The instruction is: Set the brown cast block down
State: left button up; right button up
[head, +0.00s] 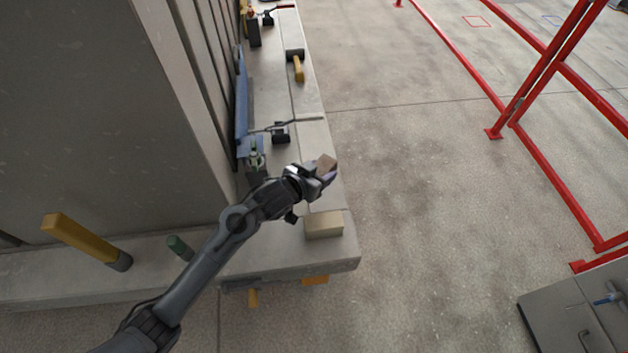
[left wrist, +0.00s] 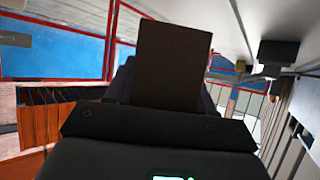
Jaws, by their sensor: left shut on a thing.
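The brown cast block (head: 325,163) is held in my left gripper (head: 322,173), above the right edge of the concrete ledge. In the left wrist view the block (left wrist: 170,62) stands up dark between the fingers of the left gripper (left wrist: 168,95). The left gripper is shut on it. How far the block is above the ledge is hard to tell. My right gripper is not in view.
A beige block (head: 324,224) sits on the ledge (head: 290,258) near its front corner. A yellow-handled hammer (head: 298,66) and a black clamp (head: 280,132) lie farther back. A red frame (head: 540,150) stands on the open floor to the right.

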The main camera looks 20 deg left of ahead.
pick_arm(q)
jog(key=shift+w+a+f, duration=0.2)
jog(key=shift+a+f, duration=0.3)
jog(key=shift+a, duration=0.35)
jog(key=shift+f+b, duration=0.85)
jog(key=shift+f, duration=1.15)
jog(key=shift+f, duration=0.15)
jog(key=o, duration=1.3)
jog(key=shift+c, duration=0.2)
